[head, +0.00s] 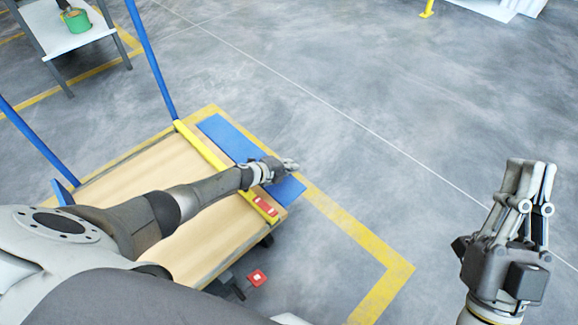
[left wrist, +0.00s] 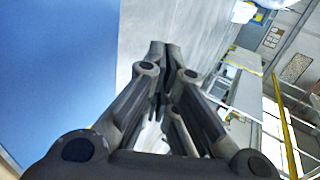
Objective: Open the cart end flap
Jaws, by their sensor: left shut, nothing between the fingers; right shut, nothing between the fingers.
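The cart (head: 150,180) has a flat wooden deck, and a yellow bar runs across its far right end. The blue end flap (head: 225,138) lies just beyond that bar and reaches outward over the floor; its exact tilt is hard to tell. A red latch-like part (head: 266,206) sits at the near end of the bar. My left gripper (head: 291,165) is shut and empty, at the flap's near outer part, hiding some of it. The flap fills the left of the left wrist view (left wrist: 60,70), beside the closed fingers (left wrist: 166,50). My right gripper (head: 530,170) is shut and empty, off to the right.
Blue posts (head: 150,58) rise from the cart's left side. A red piece (head: 257,278) shows low beside the cart's near corner. Yellow floor tape (head: 345,222) runs past the cart. A table (head: 66,35) with a green item stands top left. The middle floor is clear.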

